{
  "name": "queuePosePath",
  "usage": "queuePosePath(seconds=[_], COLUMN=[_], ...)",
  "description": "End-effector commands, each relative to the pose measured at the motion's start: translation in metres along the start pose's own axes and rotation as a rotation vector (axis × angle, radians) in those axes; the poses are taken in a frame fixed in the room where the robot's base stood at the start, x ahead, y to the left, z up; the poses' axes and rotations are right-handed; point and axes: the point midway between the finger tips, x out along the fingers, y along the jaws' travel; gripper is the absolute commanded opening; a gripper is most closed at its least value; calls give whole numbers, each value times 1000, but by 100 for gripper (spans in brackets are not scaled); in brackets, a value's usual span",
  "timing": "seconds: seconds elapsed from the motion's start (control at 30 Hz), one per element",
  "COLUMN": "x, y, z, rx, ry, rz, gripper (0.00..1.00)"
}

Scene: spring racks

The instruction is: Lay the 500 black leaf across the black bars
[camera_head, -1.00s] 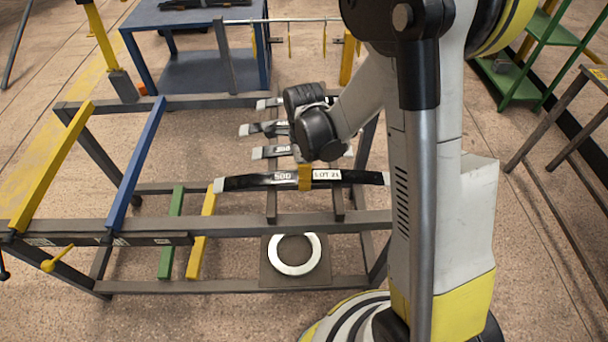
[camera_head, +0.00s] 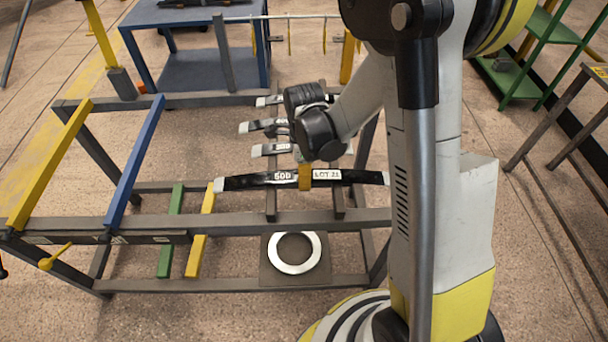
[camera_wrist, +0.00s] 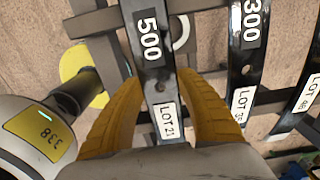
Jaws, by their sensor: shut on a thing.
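The 500 black leaf (camera_head: 245,181) is a long, slightly curved dark strip with pale ends and labels 500 and LOT 21. In the wrist view the leaf (camera_wrist: 152,65) runs between the yellow fingers. My gripper (camera_head: 305,176) is shut on it near the middle; its fingers also show in the wrist view (camera_wrist: 165,110). Two black bars (camera_head: 271,206) (camera_head: 338,204) run front to back under the leaf, which crosses over both. I cannot tell whether the leaf touches them. My gripper hides part of the leaf's middle.
Several other leaves lie behind, including the 300 leaf (camera_wrist: 242,75). Yellow (camera_head: 48,165) and blue (camera_head: 135,165) bars stand at left on the grey frame (camera_head: 250,224). Green (camera_head: 171,235) and yellow (camera_head: 201,235) bars sit lower. A pale ring (camera_head: 293,269) lies in front.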

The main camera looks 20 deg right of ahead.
Motion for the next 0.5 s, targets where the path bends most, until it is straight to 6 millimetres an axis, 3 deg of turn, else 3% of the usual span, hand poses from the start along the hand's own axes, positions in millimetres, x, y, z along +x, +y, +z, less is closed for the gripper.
queuePosePath(seconds=[0.5], x=[9], y=[0], z=[0], rx=[0], ry=[0], rz=[0], gripper=[5])
